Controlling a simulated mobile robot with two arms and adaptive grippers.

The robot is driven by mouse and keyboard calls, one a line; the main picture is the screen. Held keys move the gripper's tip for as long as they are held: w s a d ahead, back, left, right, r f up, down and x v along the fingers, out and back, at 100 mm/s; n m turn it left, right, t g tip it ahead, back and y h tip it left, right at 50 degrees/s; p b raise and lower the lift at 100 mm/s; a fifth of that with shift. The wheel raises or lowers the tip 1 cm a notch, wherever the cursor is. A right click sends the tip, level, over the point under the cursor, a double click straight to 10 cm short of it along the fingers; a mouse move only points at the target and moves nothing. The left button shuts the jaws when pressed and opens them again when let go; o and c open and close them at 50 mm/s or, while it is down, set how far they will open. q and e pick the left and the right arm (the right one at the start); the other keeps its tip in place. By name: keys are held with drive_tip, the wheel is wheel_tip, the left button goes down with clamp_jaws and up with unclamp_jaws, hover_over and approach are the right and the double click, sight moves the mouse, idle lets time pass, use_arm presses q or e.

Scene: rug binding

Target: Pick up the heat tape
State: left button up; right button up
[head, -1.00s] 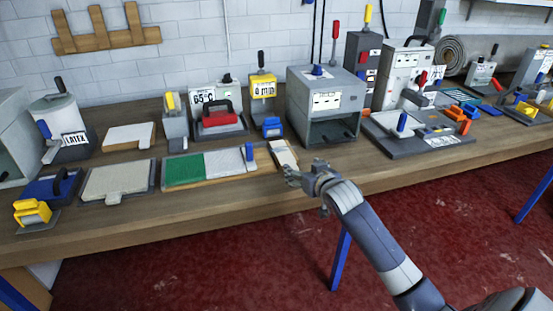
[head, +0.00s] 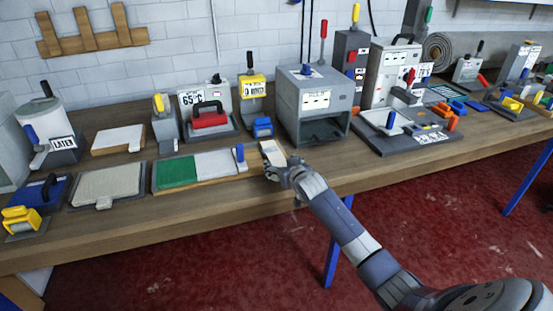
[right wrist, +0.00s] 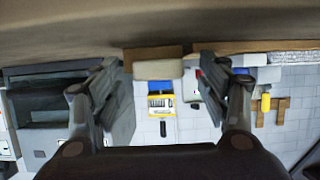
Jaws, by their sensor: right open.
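A small cream-white piece on a wooden block (head: 273,151) lies near the table's front edge, right of the green and white board. It looks like the heat tape, though I see no label. My right gripper (head: 270,171) is open at its near end and hides part of it. In the right wrist view, which is upside down, the cream piece (right wrist: 158,69) shows in the gap between the spread fingers of the right gripper (right wrist: 163,82). I cannot tell whether they touch it. My left gripper is not in view.
The green and white board (head: 205,166) lies just left. A grey box oven (head: 312,100) stands behind to the right, and a blue block (head: 263,127) behind. A grey press plate (head: 405,140) is farther right. The front strip of the wooden table (head: 215,207) is clear.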

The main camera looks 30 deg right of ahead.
drive_tip(key=c, duration=1.2)
drive_tip(key=shift+o, duration=0.2)
